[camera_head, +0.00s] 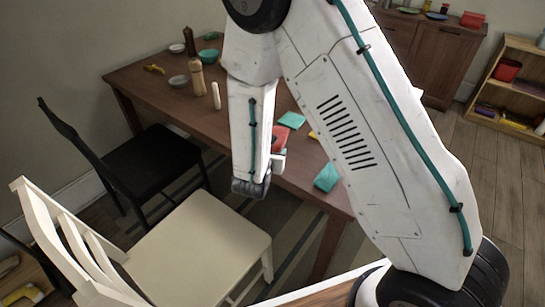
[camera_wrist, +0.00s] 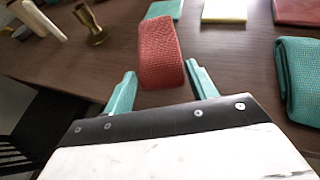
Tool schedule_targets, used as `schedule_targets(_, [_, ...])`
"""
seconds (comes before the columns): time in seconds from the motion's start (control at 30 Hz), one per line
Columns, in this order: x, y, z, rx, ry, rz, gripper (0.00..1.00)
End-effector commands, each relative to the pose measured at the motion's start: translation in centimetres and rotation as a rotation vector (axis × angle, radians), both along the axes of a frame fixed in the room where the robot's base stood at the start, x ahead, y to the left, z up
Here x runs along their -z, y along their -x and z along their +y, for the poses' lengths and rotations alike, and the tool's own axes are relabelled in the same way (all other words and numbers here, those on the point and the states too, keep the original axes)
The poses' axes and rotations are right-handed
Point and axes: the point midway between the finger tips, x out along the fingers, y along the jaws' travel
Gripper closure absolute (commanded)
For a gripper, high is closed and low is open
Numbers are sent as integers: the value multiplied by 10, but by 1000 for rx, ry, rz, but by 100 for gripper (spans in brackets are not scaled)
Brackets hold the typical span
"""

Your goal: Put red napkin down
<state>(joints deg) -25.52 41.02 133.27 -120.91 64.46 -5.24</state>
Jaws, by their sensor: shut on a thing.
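The red napkin (camera_wrist: 160,52) is a folded, textured red piece between the two teal fingers of my gripper (camera_wrist: 160,72) in the wrist view. My gripper is shut on it. In the head view the red napkin (camera_head: 280,136) shows partly behind my arm, at the near edge of the brown table (camera_head: 150,88). I cannot tell whether the napkin touches the tabletop. Another flat red cloth (camera_wrist: 298,12) lies at the top right of the wrist view.
A folded teal napkin (camera_wrist: 298,85) lies right of my gripper, and another teal one (camera_head: 291,120) lies farther back. A pale yellow cloth (camera_wrist: 224,10) lies beyond. Bowls and a pepper mill (camera_head: 197,78) stand on the left. A white chair (camera_head: 200,245) and black chair (camera_head: 135,170) stand before the table.

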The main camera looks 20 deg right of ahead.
Motion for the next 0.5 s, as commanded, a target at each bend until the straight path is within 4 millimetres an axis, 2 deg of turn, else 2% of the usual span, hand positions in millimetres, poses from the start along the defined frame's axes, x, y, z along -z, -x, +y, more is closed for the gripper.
schedule_targets(0.17, [3,-7,-7,-1,1,2,65])
schedule_targets(0.4, [32,-7,-7,-1,3,3,65])
schedule_targets(0.5, [37,-7,-7,-1,2,1,65])
